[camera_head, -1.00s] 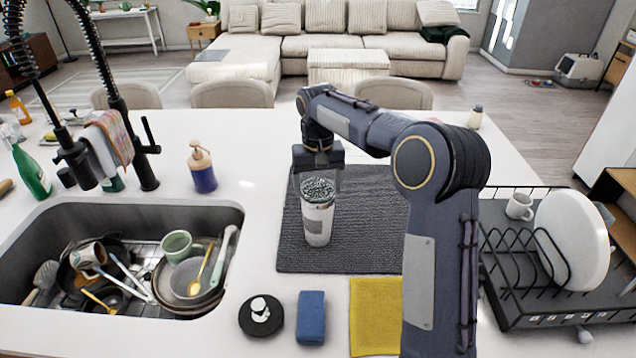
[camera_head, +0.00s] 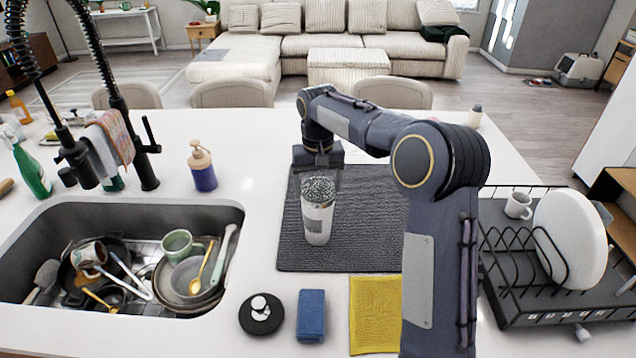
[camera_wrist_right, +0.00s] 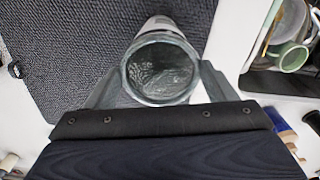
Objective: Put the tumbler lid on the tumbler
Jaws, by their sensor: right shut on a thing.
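The white tumbler (camera_head: 317,228) stands upright on a dark grey mat (camera_head: 370,225), with a grey band near its top. A clear, round tumbler lid (camera_head: 318,188) is at its mouth. In the right wrist view the lid (camera_wrist_right: 160,72) shows as a glassy ring between my fingers, with the tumbler's white side (camera_wrist_right: 160,24) beyond it. My right gripper (camera_head: 318,182) is shut on the lid from above. I cannot tell whether the lid is fully seated or slightly above the rim. My left gripper is not in view.
The sink (camera_head: 225,222) at left holds several dishes. A soap bottle (camera_head: 203,170), black disc (camera_head: 262,322), blue sponge (camera_head: 311,316) and yellow cloth (camera_head: 375,315) surround the mat. A dish rack (camera_head: 560,308) stands at right. The mat beside the tumbler is clear.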

